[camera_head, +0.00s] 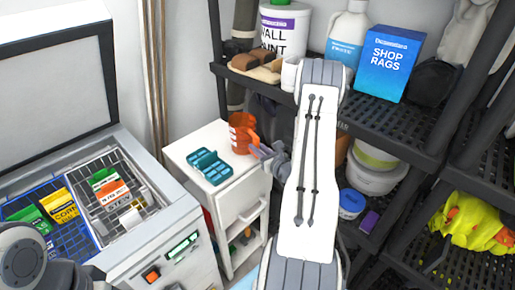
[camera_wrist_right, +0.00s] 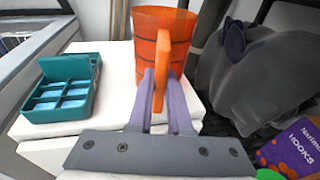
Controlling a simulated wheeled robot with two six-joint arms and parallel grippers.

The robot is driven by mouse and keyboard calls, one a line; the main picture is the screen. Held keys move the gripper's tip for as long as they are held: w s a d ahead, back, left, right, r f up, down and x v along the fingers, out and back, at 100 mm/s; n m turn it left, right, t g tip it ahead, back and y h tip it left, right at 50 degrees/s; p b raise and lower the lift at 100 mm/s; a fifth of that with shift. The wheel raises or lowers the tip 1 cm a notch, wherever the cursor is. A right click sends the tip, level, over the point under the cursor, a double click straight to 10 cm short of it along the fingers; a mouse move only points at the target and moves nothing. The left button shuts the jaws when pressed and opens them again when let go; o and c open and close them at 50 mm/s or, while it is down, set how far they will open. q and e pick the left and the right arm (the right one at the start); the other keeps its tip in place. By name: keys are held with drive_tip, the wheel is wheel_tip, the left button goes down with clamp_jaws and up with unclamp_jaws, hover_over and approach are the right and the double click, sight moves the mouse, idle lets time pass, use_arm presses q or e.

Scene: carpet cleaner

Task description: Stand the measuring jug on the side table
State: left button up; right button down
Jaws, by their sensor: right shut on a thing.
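The measuring jug (camera_head: 238,136) is orange and see-through. It is upright at the back right of the white side table's top (camera_head: 190,148). My right gripper (camera_head: 264,151) is at the jug's right side, shut on its handle. In the right wrist view the two purple-grey fingers (camera_wrist_right: 160,77) sit on either side of the orange handle, with the jug body (camera_wrist_right: 152,25) beyond. The fingers partly hide the jug's base, so I cannot tell whether it touches the top. My left gripper is out of view.
A teal compartment box (camera_head: 209,167) lies on the table left of the jug. A dark shelf rack (camera_head: 400,128) stands close on the right, with a grey bag (camera_wrist_right: 245,75) beside the jug. A freezer with baskets (camera_head: 130,205) is at left.

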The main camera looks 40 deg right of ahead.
drive_tip(key=shift+f, duration=0.1)
idle(0.5)
drive_tip(key=c, duration=0.8)
unclamp_jaws()
drive_tip(key=shift+o, duration=0.2)
drive_tip(key=o, duration=0.6)
drive_tip(key=shift+c, duration=0.2)
drive_tip(key=v, duration=0.7)
